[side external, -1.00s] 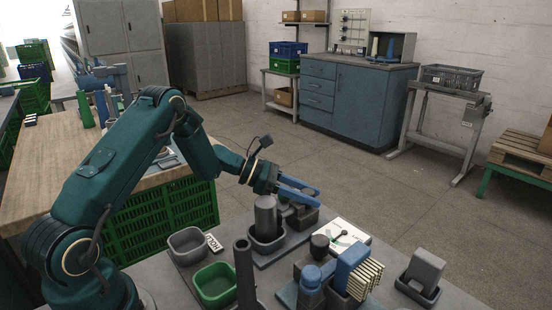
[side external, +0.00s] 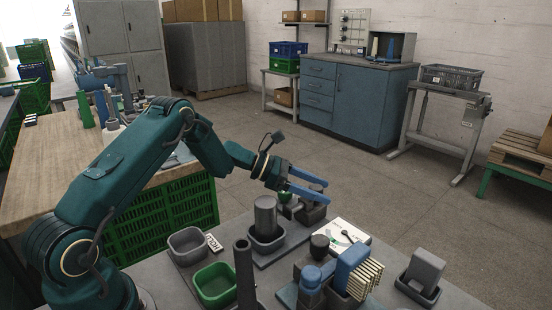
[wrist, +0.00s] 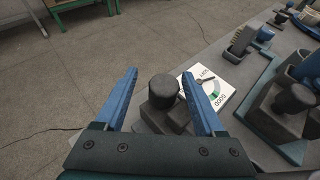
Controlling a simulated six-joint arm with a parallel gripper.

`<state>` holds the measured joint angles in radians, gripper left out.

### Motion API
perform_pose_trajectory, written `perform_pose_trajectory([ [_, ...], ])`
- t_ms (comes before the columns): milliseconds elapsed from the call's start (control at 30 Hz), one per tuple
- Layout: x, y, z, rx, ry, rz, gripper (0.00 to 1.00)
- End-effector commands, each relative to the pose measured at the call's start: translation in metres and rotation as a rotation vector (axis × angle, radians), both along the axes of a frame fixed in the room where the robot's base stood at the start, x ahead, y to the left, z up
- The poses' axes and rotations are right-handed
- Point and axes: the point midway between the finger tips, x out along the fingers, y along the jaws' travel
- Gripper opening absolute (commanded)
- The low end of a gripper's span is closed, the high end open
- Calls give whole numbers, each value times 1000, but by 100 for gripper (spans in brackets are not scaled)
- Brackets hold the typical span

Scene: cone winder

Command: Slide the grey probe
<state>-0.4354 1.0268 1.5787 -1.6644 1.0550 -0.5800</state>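A dark grey cylinder with a rounded top (wrist: 164,88), which may be the grey probe, stands on a dark block (wrist: 158,122) in the wrist view. My gripper (wrist: 158,72) is open, with one blue finger left and one right of the cylinder and visible gaps on both sides. In the side view, my gripper (side external: 326,191) reaches right over the dark block (side external: 313,213). The fingers and arm partly hide the piece there. A white dial card (wrist: 209,90) marked GOOD lies just right of the cylinder.
A tall grey cylinder in a tray (side external: 265,217) stands left of the block. Grey (side external: 187,243) and green (side external: 214,285) bins, a dark upright post (side external: 245,275) and a blue-topped comb holder (side external: 350,265) are nearer the camera. Open floor lies beyond the bench edge.

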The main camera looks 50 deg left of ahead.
Motion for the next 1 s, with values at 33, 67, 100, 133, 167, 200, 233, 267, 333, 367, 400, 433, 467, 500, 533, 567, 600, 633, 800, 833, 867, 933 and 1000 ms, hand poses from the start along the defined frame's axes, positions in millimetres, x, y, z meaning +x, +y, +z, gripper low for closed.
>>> perform_pose_trajectory([
  [33,0,0,0,0,0,-1,71],
  [67,0,0,0,-1,1,-2,71],
  [100,-1,0,0,-1,1,-2,71],
  [133,-1,1,0,-1,1,-2,71],
  [167,-2,2,1,-1,1,-1,71],
  [200,-5,5,2,0,1,0,71],
  [233,-7,7,4,0,1,1,71],
  [267,-9,10,5,0,0,1,71],
  [333,-16,17,9,0,0,2,71],
  [367,-19,19,11,0,0,3,71],
  [400,-22,23,13,0,0,4,71],
  [433,-24,25,15,1,-1,3,71],
  [467,-26,28,16,0,-2,3,71],
  [500,-29,30,17,0,0,3,71],
  [533,-31,31,18,1,-1,2,71],
  [567,-32,32,19,0,0,1,71],
  [600,-33,33,19,0,0,1,71],
  [633,-34,34,20,0,0,1,71],
  [800,-34,33,20,0,0,0,71],
  [833,-34,33,20,0,0,-1,71],
  [867,-34,33,20,0,0,-1,71],
  [933,-34,32,20,5,-2,-5,71],
  [1000,-36,29,24,26,-11,-28,71],
])
